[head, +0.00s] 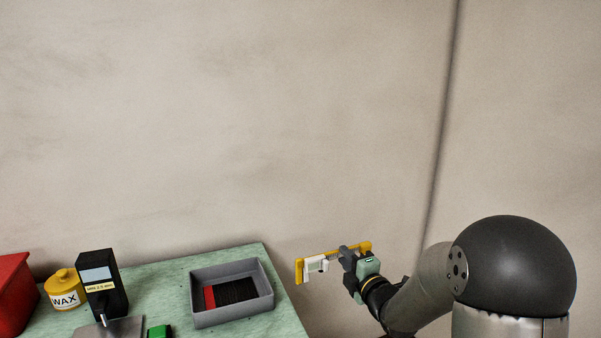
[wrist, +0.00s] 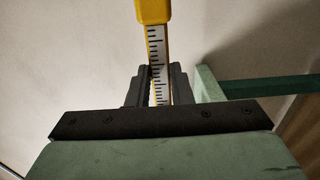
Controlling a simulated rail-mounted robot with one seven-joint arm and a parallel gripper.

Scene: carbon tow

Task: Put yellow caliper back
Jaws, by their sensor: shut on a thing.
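The yellow caliper (head: 309,268) is in my gripper, to the right of the table's right edge in the head view. It has a yellow body with a white sliding part, and lies roughly level, with its jaws toward the left. My gripper (head: 347,256) is shut on its bar. In the wrist view, the caliper (wrist: 155,40) stands out between the two dark fingers of my gripper (wrist: 160,85), showing a white scale with black marks and a yellow end. The part of the bar between the fingers is partly hidden.
A green table (head: 170,281) holds a grey tray (head: 232,314) with a red and black insert, a black device (head: 103,287) with a label, a yellow WAX jar (head: 64,289) and a red bin (head: 12,295). A green table edge (wrist: 260,87) shows in the wrist view.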

